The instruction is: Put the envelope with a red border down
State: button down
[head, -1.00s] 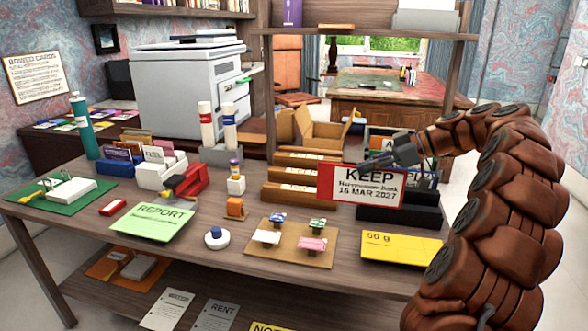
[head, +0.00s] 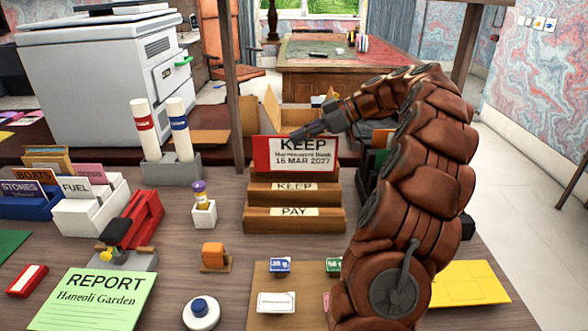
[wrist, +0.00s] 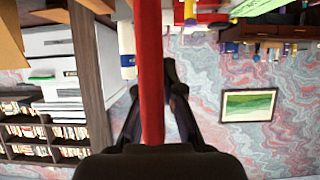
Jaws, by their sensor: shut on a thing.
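The red-bordered envelope (head: 295,154) reads KEEP, Narrowmoor Bank, 16 MAR 2027. It is upright and faces the head camera. My gripper (head: 312,132) is shut on its top edge. In the wrist view the envelope (wrist: 150,70) shows edge-on as a red strip between my fingers (wrist: 152,105). In the head view it is at the rear of the stepped wooden rack (head: 296,220), above the labels KEEP (head: 295,187) and PAY (head: 293,212). It covers part of the rear tier, and I cannot tell whether its lower edge is in a slot.
A cardboard box (head: 262,112) stands behind the rack. A dark tray, partly hidden by my arm, is right of it. Left are a stand with two tubes (head: 172,170), a small white pot (head: 204,212) and a red stapler-like tool (head: 140,218). A green REPORT sheet (head: 95,300) lies in front.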

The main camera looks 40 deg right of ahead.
aim_at(299, 172)
jog(key=f, duration=0.3)
jog(key=shift+w+a+f, duration=0.1)
jog(key=shift+w+a, duration=0.05)
jog(key=shift+a, duration=0.1)
jog(key=shift+f, duration=2.2)
jog(key=shift+f, duration=0.15)
jog(key=c, duration=1.3)
grip_release()
jog(key=shift+r, duration=0.2)
